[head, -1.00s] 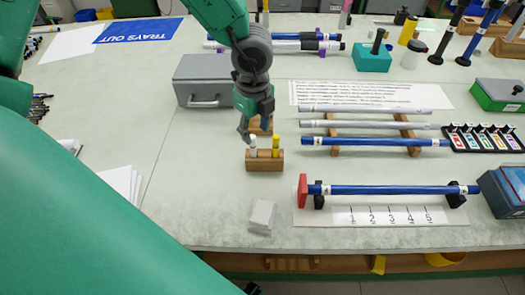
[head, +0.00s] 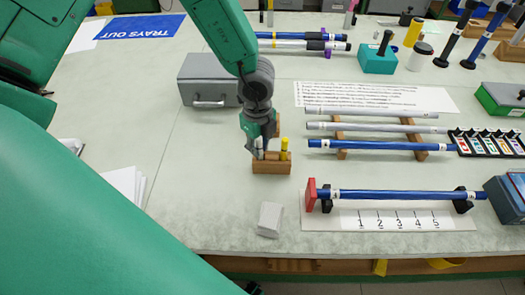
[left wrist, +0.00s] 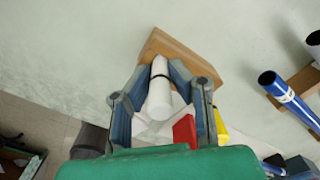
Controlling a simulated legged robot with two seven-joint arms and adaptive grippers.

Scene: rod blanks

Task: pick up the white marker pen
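The white marker pen (left wrist: 160,92) stands upright in a small wooden block holder (head: 271,167) on the bench. A yellow marker (head: 284,150) stands beside it in the same holder. My left gripper (head: 262,146) is down at the holder, with its fingers on either side of the white marker. The left wrist view shows the white marker between the two fingers (left wrist: 161,72), which look open with little clearance. Contact at the tips is hard to make out. In the head view the fingers partly hide the white marker. My right gripper is not in view.
A pale grey block (head: 270,219) lies in front of the holder. A grey metal box (head: 208,82) stands behind it, left of my arm. Blue and white rods rest on wooden supports (head: 341,145) to the right. The bench left of the holder is clear.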

